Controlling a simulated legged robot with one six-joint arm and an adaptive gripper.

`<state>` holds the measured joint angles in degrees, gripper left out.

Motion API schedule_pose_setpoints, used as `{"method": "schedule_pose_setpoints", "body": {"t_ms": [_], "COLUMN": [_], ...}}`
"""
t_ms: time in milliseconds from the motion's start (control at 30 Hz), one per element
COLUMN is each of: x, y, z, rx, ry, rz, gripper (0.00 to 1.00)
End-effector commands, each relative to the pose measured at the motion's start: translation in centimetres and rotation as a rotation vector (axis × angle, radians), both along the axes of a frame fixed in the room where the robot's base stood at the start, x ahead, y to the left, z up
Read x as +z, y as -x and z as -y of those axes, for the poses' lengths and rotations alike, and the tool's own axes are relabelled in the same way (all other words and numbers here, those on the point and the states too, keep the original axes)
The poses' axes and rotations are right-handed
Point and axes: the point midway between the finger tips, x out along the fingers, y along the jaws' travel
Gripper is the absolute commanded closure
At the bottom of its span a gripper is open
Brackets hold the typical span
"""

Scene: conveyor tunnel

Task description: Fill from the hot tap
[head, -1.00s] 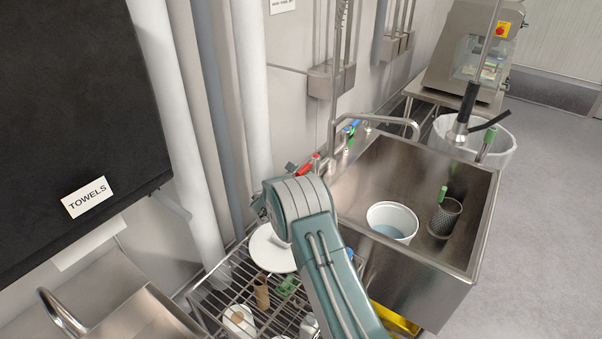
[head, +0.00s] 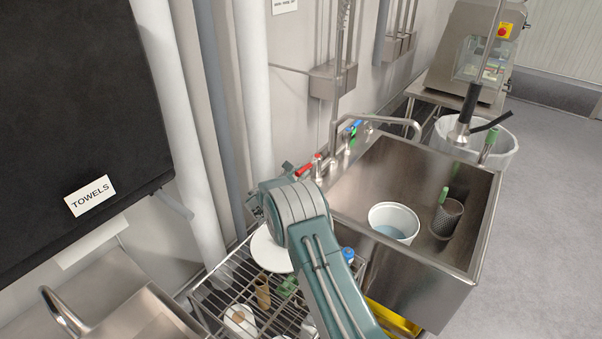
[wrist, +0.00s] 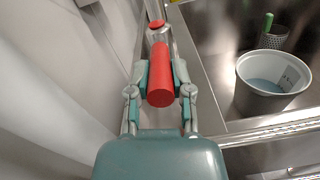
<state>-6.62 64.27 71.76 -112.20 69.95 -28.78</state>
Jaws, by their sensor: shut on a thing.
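The hot tap's red lever (head: 303,171) sits on the wall behind the sink's left end, and its round red cap (head: 317,157) shows beside it. In the wrist view the red lever (wrist: 161,78) points toward the camera. My gripper (wrist: 160,82) is shut on it, one finger on each side. In the head view my arm hides most of the gripper. A white bucket (head: 394,211) with bluish liquid inside stands in the sink (head: 350,195). The bent metal spout (head: 385,119) reaches over the sink's back. I cannot make out a stream from it.
A blue tap handle (head: 353,127) is further along the wall. A perforated metal cylinder (head: 446,217) with a green-handled tool stands right of the bucket. A wire rack (head: 220,285) with a plate and rolls lies left of the sink. Pipes rise close behind my arm.

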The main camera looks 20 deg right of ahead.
Motion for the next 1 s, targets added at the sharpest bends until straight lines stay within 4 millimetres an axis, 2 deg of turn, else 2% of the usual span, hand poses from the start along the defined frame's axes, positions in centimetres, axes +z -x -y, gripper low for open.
{"method": "schedule_pose_setpoints", "body": {"t_ms": [33,67,100,133,567,767,1000], "x": [0.1,0.1,0.1,0.1,0.1,0.1,0.0], "y": [-0.1,-0.2,-0.2,-0.1,0.1,1.9,4.8], "z": [-0.1,-0.1,-0.1,-0.1,-0.4,-3.0,-7.1], "rx": [0.006,0.006,0.006,0.006,0.005,0.008,0.008], "ry": [0.000,0.000,0.000,0.000,0.000,0.002,0.002], "rz": [0.001,0.001,0.001,0.001,0.001,0.000,0.000], "gripper": [1.00,0.68,0.50,0.38,0.38,0.38,0.38]}}
